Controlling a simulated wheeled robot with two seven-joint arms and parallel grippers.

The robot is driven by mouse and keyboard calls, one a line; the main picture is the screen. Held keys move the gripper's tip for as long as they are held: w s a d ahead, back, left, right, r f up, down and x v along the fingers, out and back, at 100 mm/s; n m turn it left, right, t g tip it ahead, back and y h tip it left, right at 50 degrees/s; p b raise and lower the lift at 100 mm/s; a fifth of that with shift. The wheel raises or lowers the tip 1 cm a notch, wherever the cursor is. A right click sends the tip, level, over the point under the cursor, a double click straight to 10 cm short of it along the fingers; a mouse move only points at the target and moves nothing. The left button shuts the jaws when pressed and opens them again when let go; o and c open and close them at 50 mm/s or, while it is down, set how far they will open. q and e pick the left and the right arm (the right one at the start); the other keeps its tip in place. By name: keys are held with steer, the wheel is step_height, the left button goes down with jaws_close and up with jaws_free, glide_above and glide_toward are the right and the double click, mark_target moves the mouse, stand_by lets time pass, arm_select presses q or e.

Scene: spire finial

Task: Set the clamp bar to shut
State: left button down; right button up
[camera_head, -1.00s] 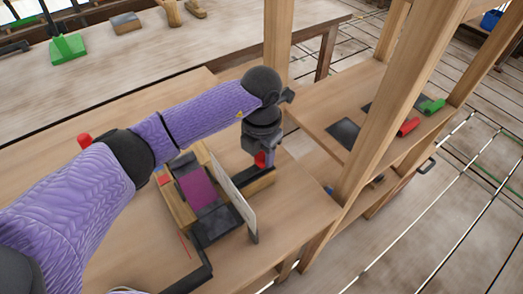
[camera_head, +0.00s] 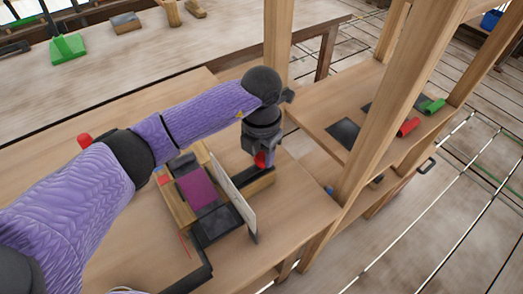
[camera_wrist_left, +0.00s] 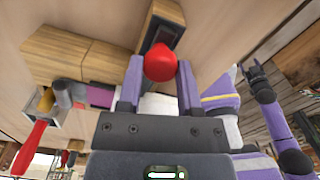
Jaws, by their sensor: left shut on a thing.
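My left gripper (camera_head: 262,158) points down at the wooden fixture, at the far side of its upright pale panel. In the left wrist view its two fingers (camera_wrist_left: 160,85) are shut on a round red knob (camera_wrist_left: 160,62). The knob also shows in the head view (camera_head: 260,160). Behind it is a wooden block (camera_wrist_left: 163,16) with a dark slot. I cannot tell which part is the clamp bar; the gripper hides what the knob is fixed to. My right gripper (camera_wrist_left: 253,75) shows small in the left wrist view, and its opening is unclear.
The fixture holds a magenta block (camera_head: 196,187) beside the pale panel (camera_head: 234,198). A wooden post (camera_head: 375,130) stands to the right. A shelf beyond bears red (camera_head: 408,127) and green (camera_head: 432,105) pieces. Bare table lies left of the post.

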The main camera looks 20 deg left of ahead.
mark_target(226, 186)
arm_select(q)
steer(key=shift+s+a+r, duration=0.1)
steer(key=s+a+p, duration=0.2)
steer(key=s, duration=0.1)
steer(key=s+a+p, duration=0.3)
steer(key=shift+s, duration=0.2)
steer(key=shift+s+a, duration=0.15)
steer(key=c, duration=0.6)
jaws_free()
steer(key=shift+c, duration=0.2)
steer(key=o, duration=0.4)
steer(key=shift+s+a, duration=0.1)
steer(key=shift+s, duration=0.05)
